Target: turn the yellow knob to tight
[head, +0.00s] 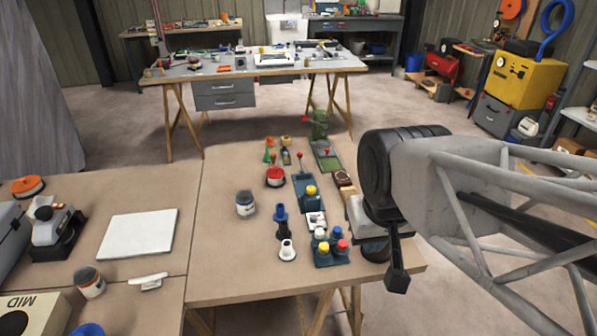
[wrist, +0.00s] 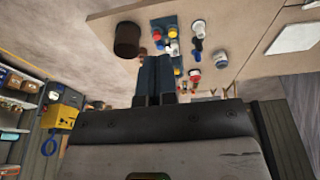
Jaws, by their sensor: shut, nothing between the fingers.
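Two yellow knobs show in the head view, and I cannot tell which one the task means. One yellow knob (head: 310,190) sits on a dark blue plate (head: 304,168) with a red-tipped lever. The other yellow knob (head: 322,247) sits on a dark blue block (head: 331,257) among white, blue and red knobs. A yellow knob also shows in the wrist view (wrist: 172,33). Any tight marking is too small to read. My gripper (head: 397,283) is shut and empty, to the right of both knobs and apart from them. Its fingers show in the wrist view (wrist: 154,75).
A dark brown cylinder (wrist: 127,41) stands near the bench edge beside the block. A blue funnel-like piece (head: 281,213), a white one (head: 287,250) and a grey jar (head: 245,204) stand left of the knobs. The bench's left-middle (head: 225,255) is clear.

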